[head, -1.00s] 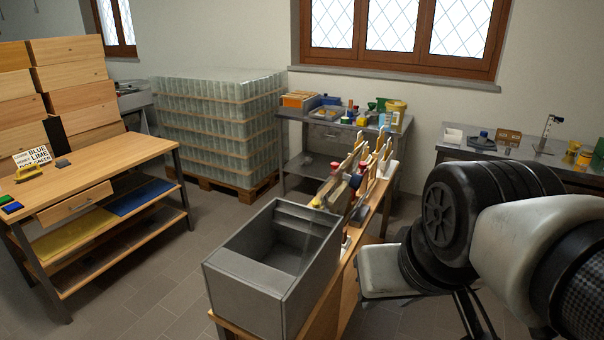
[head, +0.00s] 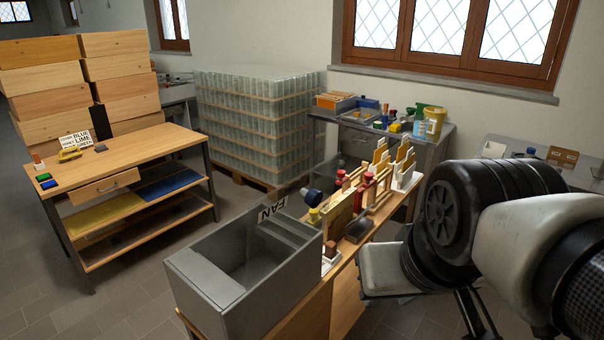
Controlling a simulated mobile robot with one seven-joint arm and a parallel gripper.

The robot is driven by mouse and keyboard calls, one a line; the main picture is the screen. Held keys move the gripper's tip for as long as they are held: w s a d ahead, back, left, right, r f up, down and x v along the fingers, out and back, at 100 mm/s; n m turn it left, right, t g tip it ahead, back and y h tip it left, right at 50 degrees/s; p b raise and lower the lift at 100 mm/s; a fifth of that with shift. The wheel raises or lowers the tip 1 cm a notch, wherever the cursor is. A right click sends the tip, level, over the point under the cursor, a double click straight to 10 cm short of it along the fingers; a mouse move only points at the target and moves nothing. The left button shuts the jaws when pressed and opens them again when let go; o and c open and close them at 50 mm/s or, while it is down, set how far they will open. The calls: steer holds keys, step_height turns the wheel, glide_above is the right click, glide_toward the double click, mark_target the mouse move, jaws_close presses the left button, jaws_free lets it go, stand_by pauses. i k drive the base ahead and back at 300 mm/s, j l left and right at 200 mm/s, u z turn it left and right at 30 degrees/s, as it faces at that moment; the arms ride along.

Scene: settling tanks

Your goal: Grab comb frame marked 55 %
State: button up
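Several upright wooden comb frames (head: 378,170) stand in a row on a narrow wooden bench, behind a grey tank. They are small and overlap, and no "55 %" mark can be read on any of them. Red and yellow knobs or caps and a dark block show among them. My arm fills the right side of the head view, to the right of the bench. My gripper itself cannot be made out, so its fingers and anything in them are hidden.
A grey open tank (head: 245,270) sits on the bench's near end. A wooden worktable (head: 125,160) with signs and coloured pads stands left. A pallet of glass jars (head: 258,125) stands behind. A metal table (head: 445,132) holds tubs under the window. Grey floor is clear between worktable and tank.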

mark_target(339, 214)
steer(key=i+l+u, duration=0.2)
steer(key=l, duration=0.15)
steer(key=l+u, duration=0.2)
steer(key=l, duration=0.15)
steer(key=i+l+u, duration=0.2)
steer(key=l, duration=0.15)
steer(key=i+l+u, duration=0.2)
steer(key=l, duration=0.15)
steer(key=l+u, duration=0.15)
steer(key=l, duration=0.2)
steer(key=l+u, duration=0.2)
steer(key=l, duration=0.15)
steer(key=i+l+u, duration=0.1)
steer(key=l, duration=0.2)
steer(key=i+l+u, duration=0.25)
steer(key=l, duration=0.3)
steer(key=i+l+u, duration=0.1)
steer(key=l, duration=0.25)
steer(key=i, duration=0.05)
